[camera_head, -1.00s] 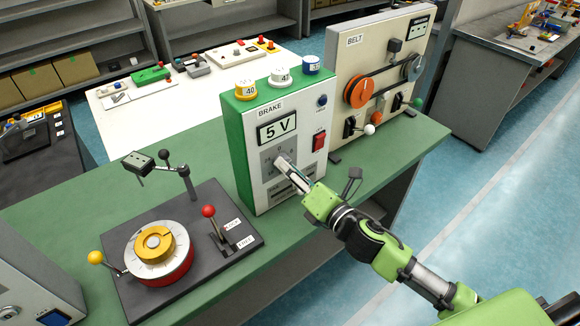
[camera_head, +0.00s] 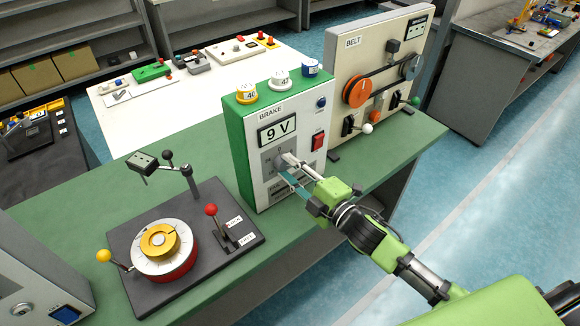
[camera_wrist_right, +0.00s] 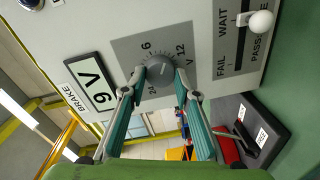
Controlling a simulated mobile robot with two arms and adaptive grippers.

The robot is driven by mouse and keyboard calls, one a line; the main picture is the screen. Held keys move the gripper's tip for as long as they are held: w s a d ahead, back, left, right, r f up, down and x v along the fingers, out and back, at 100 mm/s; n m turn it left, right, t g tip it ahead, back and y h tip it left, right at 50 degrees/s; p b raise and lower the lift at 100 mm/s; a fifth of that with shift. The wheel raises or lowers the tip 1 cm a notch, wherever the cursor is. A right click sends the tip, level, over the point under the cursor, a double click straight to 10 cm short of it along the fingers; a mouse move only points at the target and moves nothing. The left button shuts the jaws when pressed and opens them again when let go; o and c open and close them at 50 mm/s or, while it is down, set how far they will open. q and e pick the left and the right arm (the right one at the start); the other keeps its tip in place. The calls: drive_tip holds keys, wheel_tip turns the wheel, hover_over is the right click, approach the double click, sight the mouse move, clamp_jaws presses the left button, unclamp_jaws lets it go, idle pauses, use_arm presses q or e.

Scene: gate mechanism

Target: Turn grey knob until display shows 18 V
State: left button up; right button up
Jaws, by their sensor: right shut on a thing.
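The grey knob (camera_wrist_right: 160,68) sits on a dark grey dial plate on the front of the green and white BRAKE box (camera_head: 238,150). The knob is mostly hidden in the head view. My left gripper is not in view.
A red switch (camera_head: 317,142) is right of the dial. A WAIT/PASS/FAIL slider with a white ball (camera_wrist_right: 261,22) is on the same panel. The BELT panel (camera_head: 350,70) stands behind to the right. A dark base with a red-ball lever (camera_head: 211,210) lies to the left.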

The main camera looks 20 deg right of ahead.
drive_tip(key=m+p, duration=0.1)
drive_tip(key=m, duration=0.4)
drive_tip(key=shift+d, duration=0.1)
drive_tip(key=m+p, duration=0.1)
drive_tip(key=m, duration=0.4)
drive_tip(key=shift+m+y, duration=0.3)
drive_tip(key=shift+y, duration=0.1)
drive_tip(key=m, duration=0.5)
drive_tip(key=shift+f+m+t, duration=0.1)
drive_tip(key=shift+m+t, duration=0.2)
drive_tip(key=shift+f+m+b, duration=0.1)
drive_tip(key=shift+m+b, duration=0.2)
drive_tip(key=shift+m, duration=2)
drive_tip(key=o, duration=1.1)
